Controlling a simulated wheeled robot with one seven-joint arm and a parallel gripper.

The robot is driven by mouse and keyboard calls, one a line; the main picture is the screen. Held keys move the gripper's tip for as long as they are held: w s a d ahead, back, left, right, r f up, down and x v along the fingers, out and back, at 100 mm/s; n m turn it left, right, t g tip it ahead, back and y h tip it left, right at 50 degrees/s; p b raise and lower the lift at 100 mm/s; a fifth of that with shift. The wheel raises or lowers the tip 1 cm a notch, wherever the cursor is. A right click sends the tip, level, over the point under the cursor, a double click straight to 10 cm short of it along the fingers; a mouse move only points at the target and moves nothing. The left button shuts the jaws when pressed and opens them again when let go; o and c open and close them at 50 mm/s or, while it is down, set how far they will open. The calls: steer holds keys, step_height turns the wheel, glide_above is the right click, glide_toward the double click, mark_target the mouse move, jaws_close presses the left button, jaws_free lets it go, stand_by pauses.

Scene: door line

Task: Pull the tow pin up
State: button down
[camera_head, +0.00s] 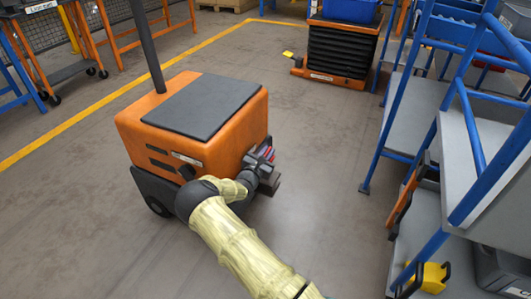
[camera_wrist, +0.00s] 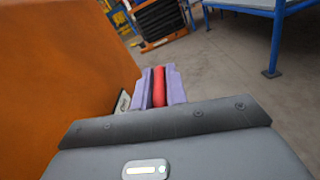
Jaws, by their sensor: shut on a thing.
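The tow pin (camera_wrist: 159,88) shows as a red upright piece between the purple-grey fingers of my gripper (camera_wrist: 159,87) in the wrist view. My gripper is shut on it. In the head view my gripper (camera_head: 263,155) is at the right end of an orange tug (camera_head: 190,120) with a dark top pad, and a bit of red shows between the fingers. The lower end of the pin and its seat are hidden by the gripper, so I cannot tell how far up it is.
A blue-framed rack (camera_head: 425,100) with grey shelves stands at the right, with a yellow item (camera_head: 432,277) low on it. A black and orange lift (camera_head: 338,50) with a blue bin stands at the back. A yellow line (camera_head: 60,130) crosses the floor. Floor between tug and rack is clear.

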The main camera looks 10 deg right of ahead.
steer(key=shift+w+a+r, duration=0.1)
steer(key=shift+a+r, duration=0.05)
steer(key=shift+a, duration=0.2)
steer(key=c, duration=1.5)
jaws_free()
steer(key=shift+o, duration=0.2)
steer(key=shift+d, duration=0.15)
steer(key=p+v, duration=0.7)
steer(key=v, duration=1)
steer(key=shift+s, duration=0.3)
